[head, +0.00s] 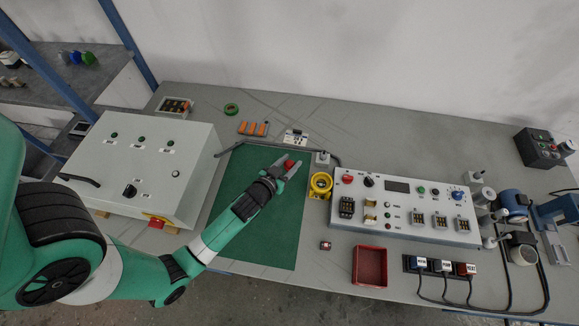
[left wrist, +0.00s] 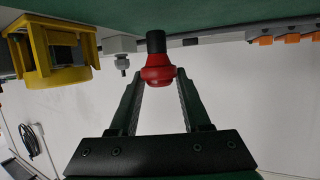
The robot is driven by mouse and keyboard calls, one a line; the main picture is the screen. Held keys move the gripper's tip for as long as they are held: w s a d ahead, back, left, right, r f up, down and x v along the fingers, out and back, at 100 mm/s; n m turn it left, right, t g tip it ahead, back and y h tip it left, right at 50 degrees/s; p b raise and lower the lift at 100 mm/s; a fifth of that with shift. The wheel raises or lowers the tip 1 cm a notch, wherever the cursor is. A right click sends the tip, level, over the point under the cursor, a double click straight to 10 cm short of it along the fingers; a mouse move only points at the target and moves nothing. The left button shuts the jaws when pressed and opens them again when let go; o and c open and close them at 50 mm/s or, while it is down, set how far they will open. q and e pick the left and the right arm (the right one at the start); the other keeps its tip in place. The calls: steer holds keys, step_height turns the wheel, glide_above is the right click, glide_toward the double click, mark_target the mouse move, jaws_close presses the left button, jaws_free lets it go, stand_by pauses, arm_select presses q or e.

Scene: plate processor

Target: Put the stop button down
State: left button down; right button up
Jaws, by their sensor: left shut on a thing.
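The red stop button (head: 289,164) is between the fingertips of my left gripper (head: 283,168), above the far part of the green mat (head: 262,220). In the left wrist view the stop button (left wrist: 157,68) has a round red head and a dark threaded stem. My left gripper (left wrist: 157,92) is shut on its red head, and the stem points away from the gripper toward the green surface. I cannot tell whether the stem touches the mat. My right gripper does not show in either view.
A yellow ring-shaped housing (head: 320,184) stands right of the mat, beside the white control panel (head: 405,208). A grey cabinet (head: 140,165) stands at the left. Orange pieces (head: 253,128) lie behind the mat. A red tray (head: 369,266) is in front. The mat's near part is clear.

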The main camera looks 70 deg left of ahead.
arm_select(q)
steer(key=shift+f, duration=0.85)
steer(key=shift+r, duration=0.15)
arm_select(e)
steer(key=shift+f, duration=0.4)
arm_select(q)
steer(key=shift+f, duration=0.25)
steer(key=shift+c, duration=1.8)
jaws_free()
steer(key=shift+r, duration=0.1)
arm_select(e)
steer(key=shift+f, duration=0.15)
arm_select(q)
steer(key=shift+r, duration=0.1)
